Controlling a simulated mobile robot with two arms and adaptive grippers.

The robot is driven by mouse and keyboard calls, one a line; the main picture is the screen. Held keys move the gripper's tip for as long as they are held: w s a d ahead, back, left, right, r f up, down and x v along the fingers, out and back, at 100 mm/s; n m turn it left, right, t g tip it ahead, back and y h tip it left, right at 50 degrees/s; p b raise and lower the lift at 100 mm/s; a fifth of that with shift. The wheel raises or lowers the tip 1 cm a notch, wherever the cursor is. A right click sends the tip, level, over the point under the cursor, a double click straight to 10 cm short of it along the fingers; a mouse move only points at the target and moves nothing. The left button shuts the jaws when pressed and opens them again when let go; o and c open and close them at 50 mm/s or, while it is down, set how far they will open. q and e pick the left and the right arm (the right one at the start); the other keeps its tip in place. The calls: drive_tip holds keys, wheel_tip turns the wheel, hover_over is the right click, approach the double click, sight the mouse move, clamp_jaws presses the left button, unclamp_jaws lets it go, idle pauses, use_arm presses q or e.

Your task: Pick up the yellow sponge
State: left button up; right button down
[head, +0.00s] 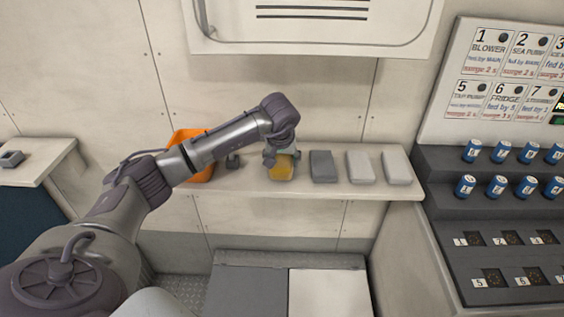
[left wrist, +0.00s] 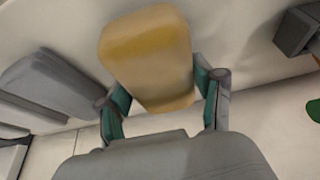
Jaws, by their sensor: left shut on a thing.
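The yellow sponge (head: 281,171) is at the shelf, between an orange container and a dark grey block. My left gripper (head: 270,158) comes down on it from above and is shut on it. In the left wrist view the sponge (left wrist: 150,62) sits between the two green-padded fingers (left wrist: 160,98), which touch its sides. I cannot tell whether the sponge rests on the shelf or is just clear of it. My right gripper is not in view.
The shelf (head: 245,187) also holds a dark grey block (head: 322,166), two lighter grey blocks (head: 360,167) (head: 396,167), a small dark item (head: 232,161) and the orange container (head: 187,139). A labelled panel (head: 500,75) and blue cylinders (head: 497,187) stand at the right.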

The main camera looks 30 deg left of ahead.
sight(282, 156)
use_arm(q)
drive_tip(key=shift+r+p, duration=0.25)
drive_tip(key=shift+p, duration=0.05)
drive_tip(key=shift+r+b, duration=0.3)
wheel_tip(282, 156, up, 3)
drive_tip(key=shift+f+b, duration=0.1)
drive_tip(key=shift+b, duration=0.45)
drive_tip(key=w+d+r+b, duration=0.1)
drive_tip(key=d+r+b, duration=0.1)
drive_tip(key=d+r, duration=0.5)
drive_tip(key=d, duration=0.4)
drive_tip(key=shift+d+r+b, duration=0.3)
